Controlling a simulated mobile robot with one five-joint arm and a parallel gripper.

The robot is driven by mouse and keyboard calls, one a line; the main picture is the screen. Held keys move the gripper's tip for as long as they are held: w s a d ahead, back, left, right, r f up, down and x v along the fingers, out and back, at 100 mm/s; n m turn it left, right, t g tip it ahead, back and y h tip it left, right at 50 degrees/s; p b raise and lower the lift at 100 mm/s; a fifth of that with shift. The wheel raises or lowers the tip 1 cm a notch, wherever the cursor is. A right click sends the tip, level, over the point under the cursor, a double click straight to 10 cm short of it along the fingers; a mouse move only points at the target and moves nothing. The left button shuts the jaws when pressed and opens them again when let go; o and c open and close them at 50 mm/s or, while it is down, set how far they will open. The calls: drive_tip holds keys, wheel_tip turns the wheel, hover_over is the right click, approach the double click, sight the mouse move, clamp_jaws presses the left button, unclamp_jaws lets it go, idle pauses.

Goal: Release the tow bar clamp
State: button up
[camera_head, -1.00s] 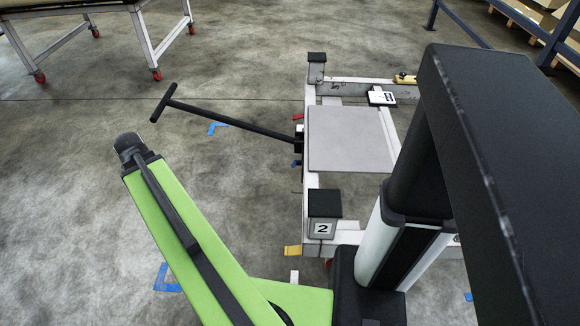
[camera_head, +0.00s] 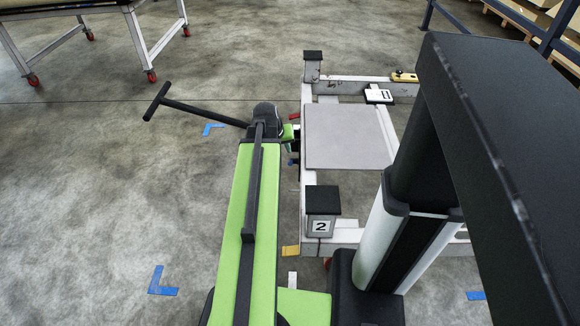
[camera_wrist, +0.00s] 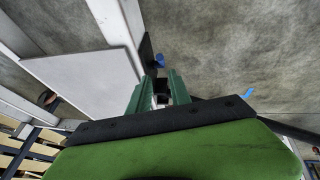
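The black tow bar (camera_head: 200,112) with a T-handle reaches out left from the trolley (camera_head: 306,260); my arm hides its inner end. A red lever (camera_head: 294,117) shows at the trolley's left edge, just beyond my gripper (camera_head: 290,134). In the wrist view a blue piece (camera_wrist: 159,61) sits by a black plate on the trolley's edge. My gripper (camera_wrist: 158,82) has its two green fingers apart, with a dark block (camera_wrist: 161,86) seen between them. I cannot tell whether they touch it. The clamp is mostly hidden by my arm and gripper.
The trolley carries a grey panel (camera_head: 348,137) and corner posts; one post (camera_head: 321,213) is marked 2. A table on red casters (camera_head: 140,42) stands at the back left. A blue railing (camera_head: 545,38) is at the back right. Floor on the left is clear.

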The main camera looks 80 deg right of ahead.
sight(290, 162)
drive_tip(key=b+x, duration=1.2)
drive_tip(key=x, duration=0.3)
drive_tip(key=shift+f, duration=0.15)
drive_tip(key=shift+c, duration=0.4)
clamp_jaws()
